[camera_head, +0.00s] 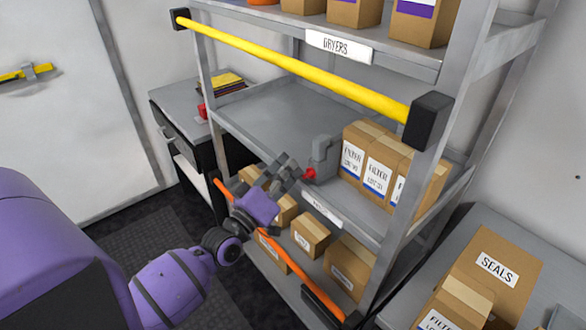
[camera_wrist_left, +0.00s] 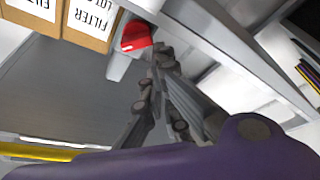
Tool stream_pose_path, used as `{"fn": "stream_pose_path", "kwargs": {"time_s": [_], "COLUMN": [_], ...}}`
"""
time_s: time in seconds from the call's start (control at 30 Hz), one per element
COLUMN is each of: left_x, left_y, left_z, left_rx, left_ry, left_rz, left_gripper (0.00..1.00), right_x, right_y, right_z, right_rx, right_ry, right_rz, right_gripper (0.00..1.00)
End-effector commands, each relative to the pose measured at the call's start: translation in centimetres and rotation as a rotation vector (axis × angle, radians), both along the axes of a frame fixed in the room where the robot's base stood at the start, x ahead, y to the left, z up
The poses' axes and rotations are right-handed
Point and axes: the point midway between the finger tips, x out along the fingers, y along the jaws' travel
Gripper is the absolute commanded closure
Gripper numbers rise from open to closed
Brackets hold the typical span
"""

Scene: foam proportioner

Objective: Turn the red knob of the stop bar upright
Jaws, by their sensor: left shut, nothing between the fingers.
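A small red knob (camera_head: 309,174) sits on a grey upright fitting (camera_head: 323,152) on the middle shelf, left of the filter boxes. The knob shows larger in the left wrist view (camera_wrist_left: 135,36), with part of its grey body beside it. My left gripper (camera_head: 292,172) is at the shelf's front edge, its fingertips close to the knob on its left. In the left wrist view the fingers (camera_wrist_left: 161,58) are shut and empty, their tips just beside the knob. I cannot tell whether they touch it. My right gripper is not in view.
A yellow bar (camera_head: 290,63) crosses the rack's front above my gripper, and an orange bar (camera_head: 285,264) crosses below. Filter boxes (camera_head: 378,168) stand right of the fitting. The shelf (camera_head: 270,115) behind and left is bare. A desk (camera_head: 180,101) stands at left.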

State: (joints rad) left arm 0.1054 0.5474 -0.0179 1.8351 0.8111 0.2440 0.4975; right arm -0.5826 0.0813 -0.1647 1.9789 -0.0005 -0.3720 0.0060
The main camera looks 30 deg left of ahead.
Motion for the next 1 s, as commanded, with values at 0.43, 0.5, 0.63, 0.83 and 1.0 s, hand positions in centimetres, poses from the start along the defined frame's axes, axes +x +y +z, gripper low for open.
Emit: {"fn": "stream_pose_path", "kwargs": {"time_s": [0.43, 0.5, 0.63, 0.83, 1.0], "left_x": [0.0, 0.0, 0.0, 0.0, 0.0], "left_y": [1.0, 1.1, 1.2, 1.2, 1.2], "left_z": [-0.3, -0.4, -0.4, -0.4, -0.4], "left_rx": [-0.071, -0.076, -0.082, -0.083, -0.083], "left_ry": [0.027, 0.029, 0.031, 0.032, 0.032], "left_rz": [0.0, 0.0, 0.0, 0.0, 0.0], "left_gripper": [1.0, 1.0, 1.0, 1.0, 1.0], "right_x": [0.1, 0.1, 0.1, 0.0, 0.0], "right_y": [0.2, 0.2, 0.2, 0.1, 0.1], "right_z": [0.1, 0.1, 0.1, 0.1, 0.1], "right_rx": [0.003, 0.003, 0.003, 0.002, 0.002], "right_ry": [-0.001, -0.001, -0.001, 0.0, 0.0], "right_rz": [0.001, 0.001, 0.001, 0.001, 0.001], "right_gripper": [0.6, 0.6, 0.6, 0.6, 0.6]}}
